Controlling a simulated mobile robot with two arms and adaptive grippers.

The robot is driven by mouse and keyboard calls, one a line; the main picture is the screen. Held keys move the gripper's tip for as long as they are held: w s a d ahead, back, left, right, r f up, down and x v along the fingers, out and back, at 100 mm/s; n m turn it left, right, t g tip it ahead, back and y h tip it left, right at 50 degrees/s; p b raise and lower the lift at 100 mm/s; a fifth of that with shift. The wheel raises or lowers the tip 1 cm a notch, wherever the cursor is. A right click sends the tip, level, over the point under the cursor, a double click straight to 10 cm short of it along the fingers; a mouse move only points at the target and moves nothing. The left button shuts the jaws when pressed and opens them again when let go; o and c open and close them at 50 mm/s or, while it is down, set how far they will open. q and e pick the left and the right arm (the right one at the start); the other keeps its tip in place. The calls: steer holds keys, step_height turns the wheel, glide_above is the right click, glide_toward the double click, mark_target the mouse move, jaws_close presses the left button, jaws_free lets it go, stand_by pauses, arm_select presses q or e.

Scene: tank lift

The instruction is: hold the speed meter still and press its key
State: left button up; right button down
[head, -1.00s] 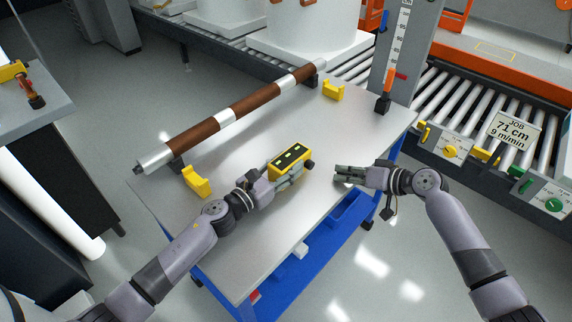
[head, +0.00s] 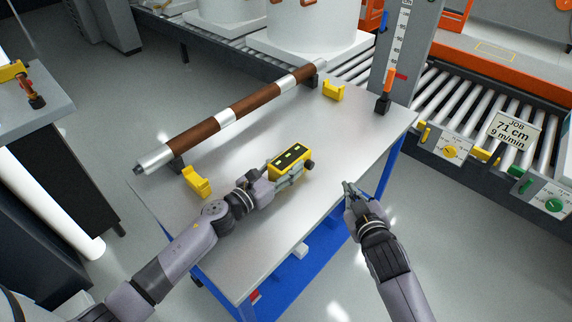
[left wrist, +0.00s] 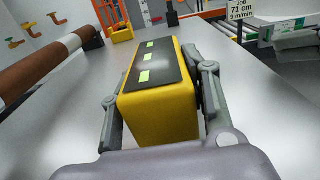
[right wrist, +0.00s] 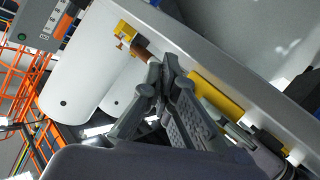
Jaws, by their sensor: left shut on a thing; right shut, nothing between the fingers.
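The speed meter (head: 290,159) is a yellow box with a black top face and small green-lit patches. A dark round wheel (head: 309,164) sits at its right end in the head view. My left gripper (head: 287,172) is shut on the meter, over the table's middle; in the left wrist view its fingers flank the yellow body (left wrist: 165,118). My right gripper (head: 347,186) is shut and empty, to the right of the meter and apart from it, near the table's front edge. Its closed fingers (right wrist: 163,68) also show in the right wrist view. I cannot make out which patch is the key.
A brown roller with white bands (head: 225,117) lies along the table's (head: 245,215) back-left side. Yellow cradles (head: 196,181) and (head: 333,91) stand near it. An orange-topped tool (head: 385,92) stands at the far right corner. A conveyor with a JOB sign (head: 514,130) is beyond.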

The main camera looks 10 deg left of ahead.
mark_target(324, 187)
steer(key=shift+w+a+f, duration=0.1)
steer(key=shift+w+a, duration=0.5)
steer(key=shift+a, duration=0.5)
steer(key=shift+w+a+f, duration=0.1)
steer(key=shift+w+a, duration=0.5)
steer(key=shift+a, duration=0.5)
steer(key=shift+w+a+f, duration=0.1)
steer(key=shift+w+a, duration=0.5)
steer(key=shift+a, duration=0.5)
steer(key=shift+w+a+r, duration=0.1)
steer(key=shift+w+a, duration=0.15)
steer(key=shift+a, duration=0.15)
steer(key=shift+w+a, duration=0.3)
steer(key=shift+a, duration=0.15)
steer(key=shift+s+d, duration=0.55)
steer(key=shift+d, duration=0.3)
